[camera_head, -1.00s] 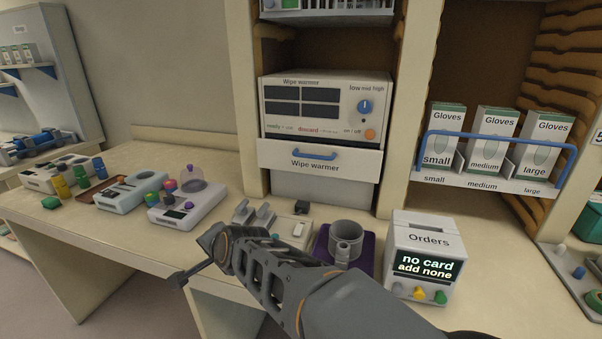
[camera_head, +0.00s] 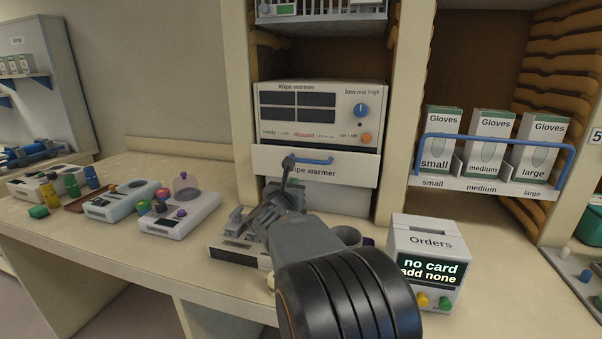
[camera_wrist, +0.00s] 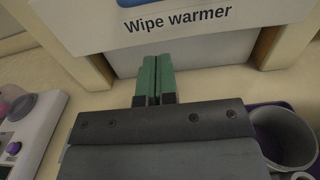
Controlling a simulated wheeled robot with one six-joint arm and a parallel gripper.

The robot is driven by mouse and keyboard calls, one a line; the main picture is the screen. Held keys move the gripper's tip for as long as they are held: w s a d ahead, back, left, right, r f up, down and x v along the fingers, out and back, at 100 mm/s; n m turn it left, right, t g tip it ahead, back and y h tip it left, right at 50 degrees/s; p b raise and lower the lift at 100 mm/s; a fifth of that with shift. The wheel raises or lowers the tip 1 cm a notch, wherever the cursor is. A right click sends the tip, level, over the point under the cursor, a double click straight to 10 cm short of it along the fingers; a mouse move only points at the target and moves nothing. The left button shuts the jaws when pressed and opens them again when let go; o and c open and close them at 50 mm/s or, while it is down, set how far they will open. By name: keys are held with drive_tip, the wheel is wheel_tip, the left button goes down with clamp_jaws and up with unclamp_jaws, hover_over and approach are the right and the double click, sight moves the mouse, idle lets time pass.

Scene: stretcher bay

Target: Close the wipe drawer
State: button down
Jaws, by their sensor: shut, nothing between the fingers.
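The wipe drawer (camera_head: 350,172) is a white front with a blue handle (camera_head: 318,161), lettered "Wipe warmer", under the white warmer body (camera_head: 330,118). Its front stands out beyond the pale panel below it; how far is hard to tell. In the wrist view the drawer front (camera_wrist: 200,32) fills the top, with a bit of the blue handle at the edge. My gripper (camera_head: 289,162) is shut and empty. In the head view its tip overlaps the drawer front by the handle's left end. In the wrist view its green fingertips (camera_wrist: 156,60) lie just below the drawer's lower edge; contact is unclear.
The Orders box (camera_head: 421,242) stands on the counter at the right. A grey mug (camera_wrist: 283,135) stands right of my gripper. Several devices, one with a clear dome (camera_head: 187,187), sit at the left. Glove boxes (camera_head: 487,140) stand behind a blue rail. Cabinet posts flank the drawer.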

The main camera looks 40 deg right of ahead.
sight(304, 169)
drive_tip(key=p+x, duration=0.2)
drive_tip(key=x, duration=0.7)
drive_tip(key=shift+d, duration=0.2)
